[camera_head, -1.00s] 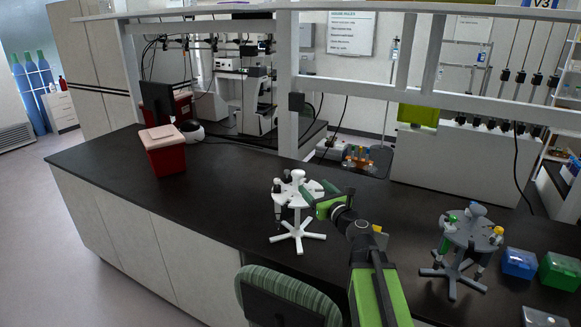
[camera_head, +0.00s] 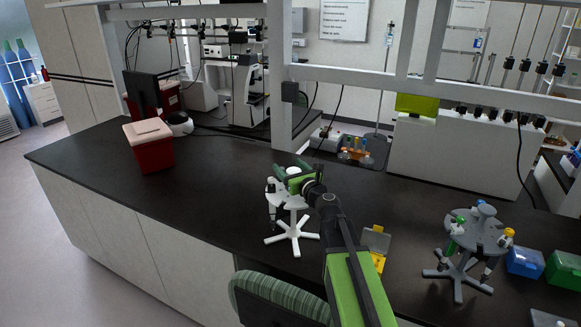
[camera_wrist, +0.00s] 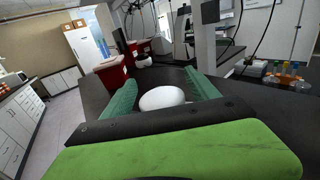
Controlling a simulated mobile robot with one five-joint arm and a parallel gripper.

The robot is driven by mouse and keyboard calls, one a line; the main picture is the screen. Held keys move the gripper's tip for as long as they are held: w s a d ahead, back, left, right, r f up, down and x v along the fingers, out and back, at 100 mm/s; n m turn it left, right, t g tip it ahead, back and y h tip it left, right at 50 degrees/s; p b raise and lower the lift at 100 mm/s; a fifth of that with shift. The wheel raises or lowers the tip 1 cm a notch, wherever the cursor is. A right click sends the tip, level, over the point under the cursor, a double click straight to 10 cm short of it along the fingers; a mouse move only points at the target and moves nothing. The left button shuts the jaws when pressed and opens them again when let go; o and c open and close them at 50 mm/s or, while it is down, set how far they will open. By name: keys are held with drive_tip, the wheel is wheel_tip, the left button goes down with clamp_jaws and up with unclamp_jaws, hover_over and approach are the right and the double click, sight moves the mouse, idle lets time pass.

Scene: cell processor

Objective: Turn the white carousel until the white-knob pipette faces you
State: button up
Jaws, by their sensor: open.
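The white carousel (camera_head: 292,232) stands upright on the black bench on its star-shaped foot. I cannot tell which pipette has the white knob, as my gripper and arm cover much of the top. My gripper (camera_head: 291,168) is open over the carousel's top. In the wrist view, the white rounded top of the carousel (camera_wrist: 162,98) shows between the two green fingers of my gripper (camera_wrist: 160,92). I cannot tell whether the fingers touch it.
A grey carousel (camera_head: 458,270) with green- and yellow-knob pipettes stands to the right. A yellow-and-grey box (camera_head: 376,243) lies between the carousels. A red bin (camera_head: 150,150) stands at the back left. Blue (camera_head: 525,263) and green (camera_head: 565,269) boxes are at right. A striped chair (camera_head: 280,297) is at the front.

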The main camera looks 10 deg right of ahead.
drive_tip(key=shift+d, duration=0.1)
clamp_jaws()
drive_tip(key=shift+f, duration=0.1)
idle(0.3)
